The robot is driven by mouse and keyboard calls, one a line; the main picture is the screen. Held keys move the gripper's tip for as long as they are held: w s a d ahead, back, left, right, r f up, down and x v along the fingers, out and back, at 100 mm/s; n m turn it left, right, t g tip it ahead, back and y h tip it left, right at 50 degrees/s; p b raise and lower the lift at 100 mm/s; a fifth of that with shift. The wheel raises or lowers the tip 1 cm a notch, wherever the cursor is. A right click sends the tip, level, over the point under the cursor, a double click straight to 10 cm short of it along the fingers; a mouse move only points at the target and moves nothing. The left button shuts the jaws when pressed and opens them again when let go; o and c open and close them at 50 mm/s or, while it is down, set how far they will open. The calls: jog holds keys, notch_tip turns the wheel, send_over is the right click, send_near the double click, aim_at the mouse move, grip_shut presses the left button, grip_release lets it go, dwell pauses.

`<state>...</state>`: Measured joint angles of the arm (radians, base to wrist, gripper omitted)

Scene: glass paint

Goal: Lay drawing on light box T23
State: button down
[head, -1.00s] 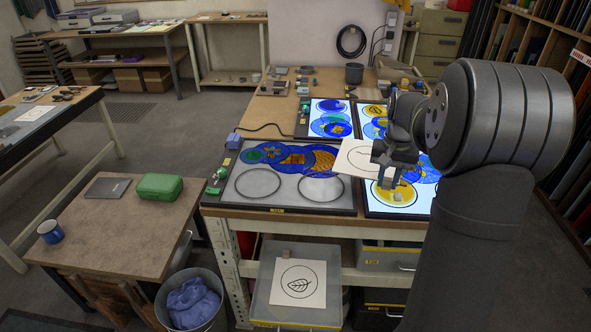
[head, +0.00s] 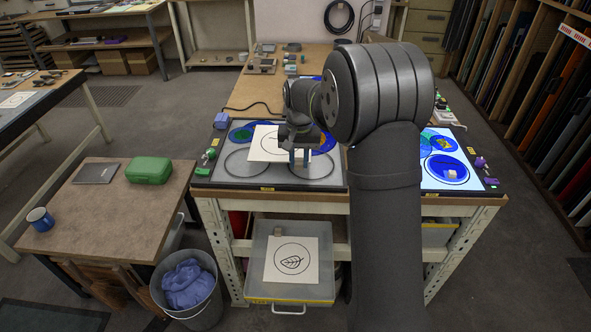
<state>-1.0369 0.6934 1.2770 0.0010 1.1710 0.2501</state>
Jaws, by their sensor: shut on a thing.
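My gripper (head: 300,160) is shut on a white drawing sheet (head: 266,145), which shows part of a dark curved line. The sheet reaches out to the left of the fingers and appears to be above the unlit grey light box (head: 225,183) at the left front of the bench. It covers part of the blue and orange glass discs there. I cannot tell how far the sheet is above the box. The box's yellow tag is too small to read. Another sheet with a leaf drawing (head: 291,261) lies in the open drawer below.
A lit light box (head: 471,146) with glass discs is to the right, partly behind my arm. A green case (head: 148,170), a grey book (head: 96,173) and a blue mug (head: 41,219) stand on the side table. A bucket (head: 187,290) is below.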

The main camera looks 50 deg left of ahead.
jog(key=shift+s+a+f, duration=0.2)
jog(key=shift+a+f, duration=0.15)
jog(key=shift+a, duration=0.1)
jog(key=shift+f, duration=1.9)
jog(key=c, duration=1.2)
grip_release()
jog(key=shift+f, duration=0.1)
notch_tip(320, 180, up, 12)
jog(key=shift+r, duration=0.1)
send_over(296, 179)
jog(key=shift+f, duration=4.15)
jog(key=shift+f, duration=0.1)
